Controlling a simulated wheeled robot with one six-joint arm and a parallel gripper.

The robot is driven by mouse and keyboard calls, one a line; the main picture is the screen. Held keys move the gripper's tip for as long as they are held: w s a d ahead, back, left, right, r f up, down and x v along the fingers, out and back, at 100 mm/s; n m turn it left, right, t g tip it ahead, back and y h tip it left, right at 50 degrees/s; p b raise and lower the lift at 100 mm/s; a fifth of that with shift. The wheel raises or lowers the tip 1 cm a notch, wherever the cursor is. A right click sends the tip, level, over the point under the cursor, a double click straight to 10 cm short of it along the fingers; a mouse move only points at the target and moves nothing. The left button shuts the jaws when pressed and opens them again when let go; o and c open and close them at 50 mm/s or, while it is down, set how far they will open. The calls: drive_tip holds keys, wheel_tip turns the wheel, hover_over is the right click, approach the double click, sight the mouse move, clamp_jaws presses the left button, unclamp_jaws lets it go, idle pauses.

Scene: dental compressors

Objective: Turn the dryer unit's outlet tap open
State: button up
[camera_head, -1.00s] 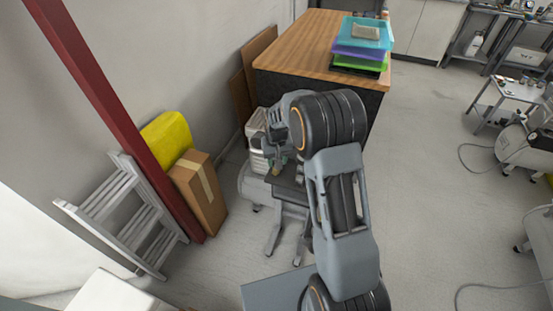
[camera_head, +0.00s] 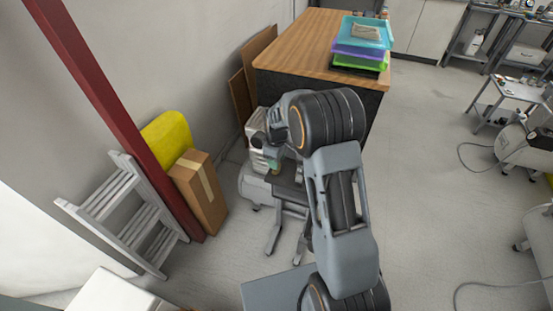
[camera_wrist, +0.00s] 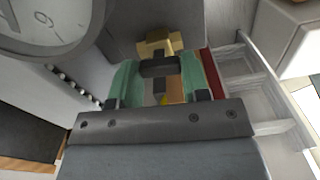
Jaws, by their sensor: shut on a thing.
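The outlet tap shows in the wrist view as a dark handle (camera_wrist: 159,67) on a brass fitting (camera_wrist: 160,44). My gripper (camera_wrist: 160,80) has its green-padded fingers on either side of the handle and is shut on it. A round gauge (camera_wrist: 45,20) fills the upper left of the wrist view. In the head view, my gripper (camera_head: 275,163) is at the compressor unit with its pale tank (camera_head: 252,188), beside the wooden-topped cabinet. The tap itself is too small and too covered by my gripper to make out there.
A cardboard box (camera_head: 200,192), a yellow object (camera_head: 167,138), a red post (camera_head: 110,108) and a grey stepladder (camera_head: 125,212) stand to the left. A wooden-topped cabinet (camera_head: 300,45) with stacked trays (camera_head: 362,45) is behind.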

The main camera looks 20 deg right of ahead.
drive_tip(key=shift+r+n, duration=0.1)
drive_tip(key=shift+n, duration=0.5)
drive_tip(key=o, duration=0.9)
wheel_tip(320, 180, up, 14)
drive_tip(key=shift+f+p, duration=0.15)
drive_tip(key=shift+p, duration=0.35)
idle(0.4)
